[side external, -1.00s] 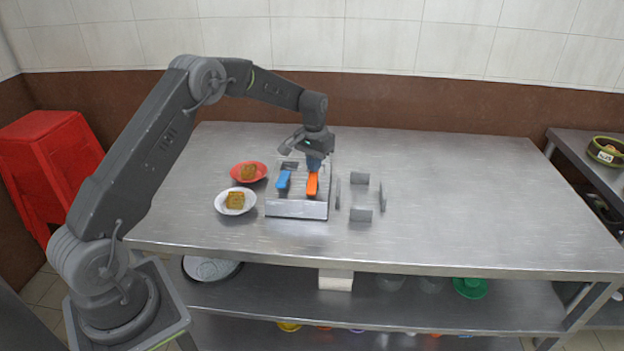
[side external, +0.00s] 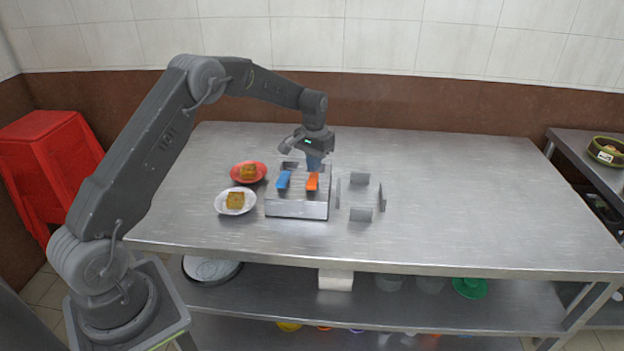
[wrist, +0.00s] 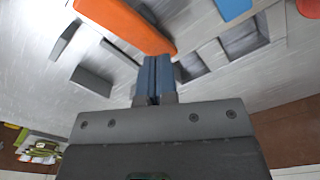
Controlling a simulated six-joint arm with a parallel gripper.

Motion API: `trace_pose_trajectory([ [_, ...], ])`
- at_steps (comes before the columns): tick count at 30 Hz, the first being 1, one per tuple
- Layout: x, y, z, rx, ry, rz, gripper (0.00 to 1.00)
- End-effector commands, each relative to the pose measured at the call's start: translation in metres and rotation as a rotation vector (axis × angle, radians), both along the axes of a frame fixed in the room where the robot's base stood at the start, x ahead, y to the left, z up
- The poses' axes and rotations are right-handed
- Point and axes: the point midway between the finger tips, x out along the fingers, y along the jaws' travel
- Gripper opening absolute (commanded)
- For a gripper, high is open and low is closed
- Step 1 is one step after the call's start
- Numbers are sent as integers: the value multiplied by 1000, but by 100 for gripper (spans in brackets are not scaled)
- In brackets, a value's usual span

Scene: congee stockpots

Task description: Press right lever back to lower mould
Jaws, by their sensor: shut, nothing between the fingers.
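The right lever (side external: 312,182) is orange and sits on top of a grey metal box-shaped machine (side external: 297,209). A blue lever (side external: 283,180) is to its left. My gripper (side external: 313,166) points down with shut, empty fingers at the far end of the orange lever. In the wrist view the blue-grey fingertips (wrist: 158,62) are at the end of the orange lever (wrist: 125,22), touching it or very close. The blue lever (wrist: 233,8) shows at the top edge there. Dark openings (wrist: 240,40) show in the machine's top; I cannot make out the mould.
A red plate (side external: 261,177) and a white plate (side external: 220,207), each with a browned food piece, stand left of the machine. Grey upright plates (side external: 360,214) stand to its right. The steel table (side external: 480,210) is clear further right.

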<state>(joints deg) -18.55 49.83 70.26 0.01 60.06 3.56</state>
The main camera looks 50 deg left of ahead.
Motion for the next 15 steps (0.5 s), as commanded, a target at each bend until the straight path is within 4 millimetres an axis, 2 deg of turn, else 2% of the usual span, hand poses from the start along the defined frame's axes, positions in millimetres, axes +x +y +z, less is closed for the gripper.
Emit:
trace_pose_trajectory([
  [15,1,0,41,1,-4,0,0],
])
